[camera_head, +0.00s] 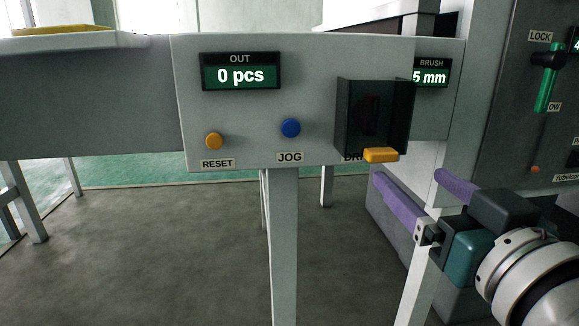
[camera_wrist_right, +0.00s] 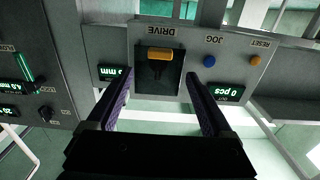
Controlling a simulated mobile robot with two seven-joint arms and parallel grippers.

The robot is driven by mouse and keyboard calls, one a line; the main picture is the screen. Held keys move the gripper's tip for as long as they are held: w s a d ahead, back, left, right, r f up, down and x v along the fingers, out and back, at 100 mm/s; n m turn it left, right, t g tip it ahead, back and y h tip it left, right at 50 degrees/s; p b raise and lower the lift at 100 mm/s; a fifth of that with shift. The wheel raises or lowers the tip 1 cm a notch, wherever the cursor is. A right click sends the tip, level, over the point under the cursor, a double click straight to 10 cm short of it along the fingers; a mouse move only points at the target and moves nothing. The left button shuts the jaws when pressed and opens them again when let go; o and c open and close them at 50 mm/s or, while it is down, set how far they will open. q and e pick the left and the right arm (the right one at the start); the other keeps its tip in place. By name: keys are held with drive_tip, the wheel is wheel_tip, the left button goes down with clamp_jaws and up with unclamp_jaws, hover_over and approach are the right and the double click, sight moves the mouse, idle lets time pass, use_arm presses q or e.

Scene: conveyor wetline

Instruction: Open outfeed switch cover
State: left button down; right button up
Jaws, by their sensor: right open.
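The outfeed switch cover (camera_head: 350,118) is a dark, see-through box on the right part of the grey OUT panel (camera_head: 235,120). It is down over a switch that shows only dimly through it. An orange tab (camera_head: 381,155) sits at its lower edge and partly hides the DRIVE label. My right gripper (camera_head: 409,177) is open and empty, below and right of the tab, with purple fingers pointing towards the panel. In the right wrist view, which is upside down, the cover (camera_wrist_right: 157,78) and tab (camera_wrist_right: 160,54) show between the open fingers (camera_wrist_right: 160,76). My left gripper is not in view.
The panel also has an orange RESET button (camera_head: 214,141), a blue JOG button (camera_head: 290,128) and a display reading 0 pcs (camera_head: 241,76). A BRUSH display (camera_head: 432,75) is behind the cover's right side. A dark panel with a green-slotted LOCK lever (camera_head: 546,75) stands at right.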

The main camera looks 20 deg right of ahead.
sight(385, 155)
drive_tip(key=b+x, duration=0.2)
drive_tip(key=x, duration=0.6)
clamp_jaws()
idle(0.5)
idle(0.4)
